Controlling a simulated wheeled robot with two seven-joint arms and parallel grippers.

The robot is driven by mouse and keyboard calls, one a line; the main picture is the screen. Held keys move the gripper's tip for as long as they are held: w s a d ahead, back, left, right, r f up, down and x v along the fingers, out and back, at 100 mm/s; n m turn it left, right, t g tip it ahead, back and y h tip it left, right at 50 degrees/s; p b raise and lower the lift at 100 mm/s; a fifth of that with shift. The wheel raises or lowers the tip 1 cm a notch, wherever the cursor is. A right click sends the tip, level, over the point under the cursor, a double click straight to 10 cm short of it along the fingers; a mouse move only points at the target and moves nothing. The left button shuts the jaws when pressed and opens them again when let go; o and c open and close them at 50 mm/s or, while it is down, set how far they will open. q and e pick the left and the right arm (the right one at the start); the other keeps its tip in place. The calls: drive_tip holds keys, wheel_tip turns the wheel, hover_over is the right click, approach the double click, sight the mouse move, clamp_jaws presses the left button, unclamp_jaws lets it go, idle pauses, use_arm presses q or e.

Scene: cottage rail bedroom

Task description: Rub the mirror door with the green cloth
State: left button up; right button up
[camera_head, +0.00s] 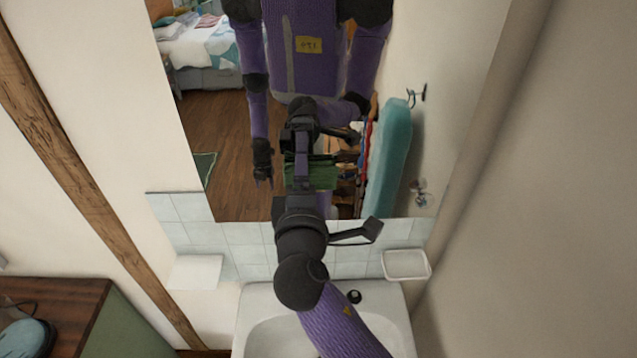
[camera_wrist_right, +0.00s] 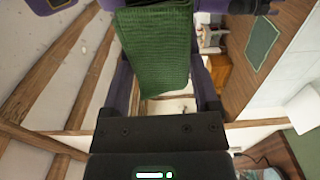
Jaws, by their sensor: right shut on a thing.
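The mirror door (camera_head: 225,125) is on the wall above the sink and reflects the room and my own body. My right gripper (camera_head: 298,182) is in front of its lower middle part, shut on the green cloth (camera_head: 322,176). In the right wrist view the ribbed green cloth (camera_wrist_right: 155,50) stands out between the fingers of my right gripper (camera_wrist_right: 165,88). I cannot tell whether the cloth touches the glass. My arm hides part of the mirror's lower edge. My left gripper shows only as a reflection, hanging low.
A white sink (camera_head: 262,318) is below, under my right arm. A white soap dish (camera_head: 405,265) is on the right and a small white shelf (camera_head: 195,271) on the left. A wooden cabinet (camera_head: 60,300) stands at the lower left. Pale tiles (camera_head: 245,235) line the wall.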

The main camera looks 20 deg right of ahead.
drive_tip(key=shift+v, duration=2.95)
drive_tip(key=shift+a, duration=0.1)
